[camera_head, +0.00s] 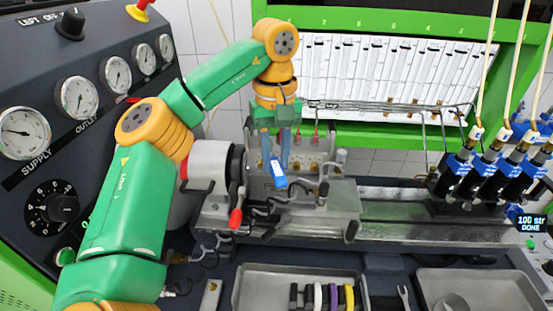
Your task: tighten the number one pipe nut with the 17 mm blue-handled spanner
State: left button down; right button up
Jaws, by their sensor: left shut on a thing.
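My left arm reaches in from the left and its gripper (276,157) points down over the pump block in the middle. It is shut on the blue-handled spanner, whose blue handle (278,174) with a small white label shows below the fingers. The spanner's jaw end is hidden or too small to make out. The pump (318,150) has several pipe fittings on top, close beside and behind the gripper. I cannot tell which fitting is the number one pipe nut, or whether the spanner touches it. My right gripper is not in view.
A second tray (505,284) lies at the front right. A gauge panel (110,130) stands at the left. Black injectors with blue parts (482,172) and a red-handled lever (235,218) flank the pump.

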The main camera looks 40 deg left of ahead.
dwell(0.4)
pick_arm(q)
jog(key=shift+w+a, duration=0.35)
jog(key=shift+a, duration=0.1)
jog(key=shift+w, duration=0.1)
jog(key=shift+w+a, duration=0.25)
jog(key=shift+a, duration=0.1)
dwell(0.5)
jog(key=shift+w+a, duration=0.25)
jog(key=shift+a, duration=0.05)
jog(key=shift+s, duration=0.1)
dwell(0.6)
